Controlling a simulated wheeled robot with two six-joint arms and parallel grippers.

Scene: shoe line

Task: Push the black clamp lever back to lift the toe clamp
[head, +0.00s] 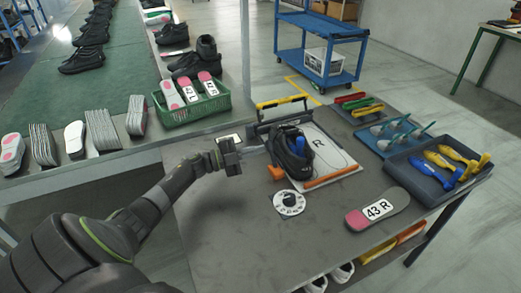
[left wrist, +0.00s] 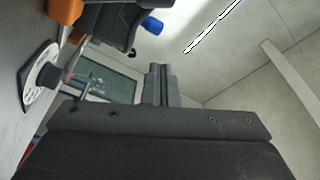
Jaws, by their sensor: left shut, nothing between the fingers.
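A black shoe (head: 291,158) with blue at its opening sits in a fixture on the dark table. An orange block (head: 276,172) is at its near left side; it also shows in the left wrist view (left wrist: 67,10). A yellow-and-black bar (head: 282,102) stands on a dark frame behind the shoe. I cannot clearly tell the black clamp lever from the dark parts around the shoe. My left gripper (head: 234,156) is left of the shoe, above the table, apart from the orange block. Its fingers (left wrist: 162,84) are together and empty. My right gripper is not in view.
A round white dial (head: 289,202) lies in front of the fixture, and a sole marked 43 R (head: 377,209) to its right. A grey tray (head: 411,177) of blue and yellow tools is at right. A green crate (head: 191,108) stands on the left bench. The table's near left is clear.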

